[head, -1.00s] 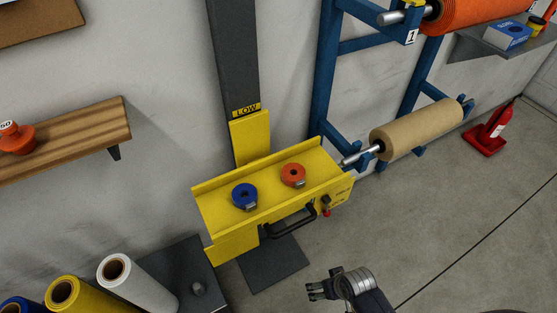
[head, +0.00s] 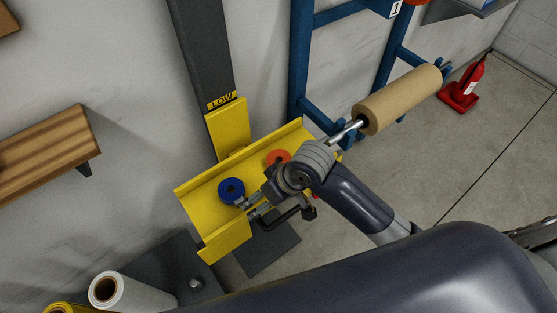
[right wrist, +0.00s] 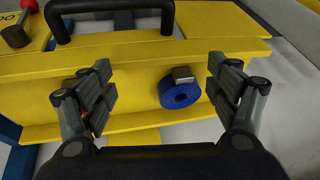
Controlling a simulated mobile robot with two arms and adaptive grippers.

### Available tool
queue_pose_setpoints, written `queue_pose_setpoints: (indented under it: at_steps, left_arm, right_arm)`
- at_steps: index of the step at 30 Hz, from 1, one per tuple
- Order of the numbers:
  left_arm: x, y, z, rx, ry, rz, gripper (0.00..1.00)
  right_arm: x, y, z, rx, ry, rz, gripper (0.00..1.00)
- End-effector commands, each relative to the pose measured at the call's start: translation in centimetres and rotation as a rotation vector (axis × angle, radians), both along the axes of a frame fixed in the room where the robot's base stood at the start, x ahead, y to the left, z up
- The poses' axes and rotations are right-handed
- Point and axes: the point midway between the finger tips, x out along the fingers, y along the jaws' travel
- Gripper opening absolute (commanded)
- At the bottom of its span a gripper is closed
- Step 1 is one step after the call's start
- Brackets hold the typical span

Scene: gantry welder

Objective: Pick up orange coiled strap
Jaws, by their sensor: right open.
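The orange coiled strap (head: 278,157) lies on the yellow tray (head: 190,194), partly hidden behind my right gripper in the head view. In the right wrist view it is almost wholly hidden behind the left finger, with only a little orange showing. My right gripper (head: 248,207) is open and empty over the tray's front side. A blue coiled strap (head: 231,191) lies left of the orange one. In the right wrist view the blue strap (right wrist: 181,93) shows between the spread fingers (right wrist: 160,72), nearer the right finger. My left gripper is not in view.
A black handle (head: 283,222) sticks out from the tray's front. A dark post stands behind the tray. A blue rack with a brown roll (head: 400,98) is at the right, and a wooden shelf (head: 45,155) at the left. A white roll (head: 120,292) stands at lower left.

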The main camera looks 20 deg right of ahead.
Motion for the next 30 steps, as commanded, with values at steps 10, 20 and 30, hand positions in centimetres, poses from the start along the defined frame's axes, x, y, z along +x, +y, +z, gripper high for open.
queue_pose_setpoints:
  at_steps: [10, 20, 30]
  left_arm:
    - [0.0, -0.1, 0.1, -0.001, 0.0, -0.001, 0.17]
    - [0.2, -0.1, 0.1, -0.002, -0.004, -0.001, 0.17]
    - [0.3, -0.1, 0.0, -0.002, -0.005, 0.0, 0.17]
  right_arm:
    - [6.0, -2.0, 3.4, -0.13, 0.08, 0.037, 0.82]
    - [9.9, -7.5, 7.1, -0.252, 0.164, -0.085, 0.82]
    - [10.5, -8.0, 4.1, -0.264, 0.179, -0.107, 0.82]
